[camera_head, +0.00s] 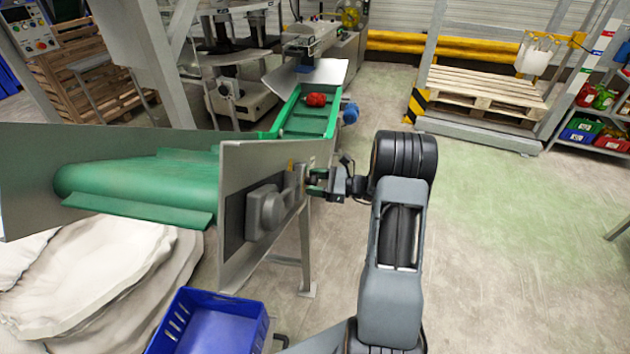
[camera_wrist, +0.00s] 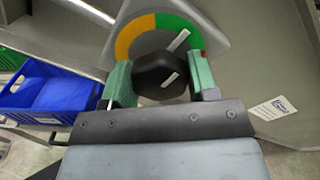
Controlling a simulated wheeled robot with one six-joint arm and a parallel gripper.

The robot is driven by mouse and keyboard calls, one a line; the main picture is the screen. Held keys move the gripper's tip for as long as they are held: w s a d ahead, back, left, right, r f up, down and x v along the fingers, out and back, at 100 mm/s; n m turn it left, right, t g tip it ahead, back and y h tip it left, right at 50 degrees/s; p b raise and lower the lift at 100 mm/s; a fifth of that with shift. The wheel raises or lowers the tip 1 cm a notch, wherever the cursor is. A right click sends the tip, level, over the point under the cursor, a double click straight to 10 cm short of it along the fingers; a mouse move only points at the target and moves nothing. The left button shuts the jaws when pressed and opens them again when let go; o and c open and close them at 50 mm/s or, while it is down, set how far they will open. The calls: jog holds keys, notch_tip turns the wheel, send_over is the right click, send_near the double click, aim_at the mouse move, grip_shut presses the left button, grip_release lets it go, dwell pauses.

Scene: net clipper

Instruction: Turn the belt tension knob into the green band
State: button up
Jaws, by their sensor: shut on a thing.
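The belt tension knob (camera_wrist: 153,72) is black with a white mark and sits in front of a dial. The dial has a yellow band (camera_wrist: 130,38) on the left, a green band (camera_wrist: 182,24) on the right, and a little red at the green band's lower end. A white pointer (camera_wrist: 178,40) above the knob points up and right toward the green band. My gripper (camera_wrist: 160,84) has its green fingers on either side of the knob, shut on it. In the head view my gripper (camera_head: 318,182) is at the conveyor's side plate; the knob is hidden there.
The green belt conveyor (camera_head: 140,180) has a metal side plate (camera_head: 232,215) with a grey housing (camera_head: 265,212). A blue crate (camera_head: 210,325) stands below; it also shows in the wrist view (camera_wrist: 60,97). A red bundle (camera_head: 316,99) lies up the belt. Floor at right is clear.

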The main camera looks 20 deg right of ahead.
dwell(0.4)
jog(key=o, duration=0.9)
jog(key=b+v, duration=0.2)
jog(key=v, duration=1.1)
jog(key=shift+s+d+b, duration=0.3)
jog(key=shift+b, duration=0.05)
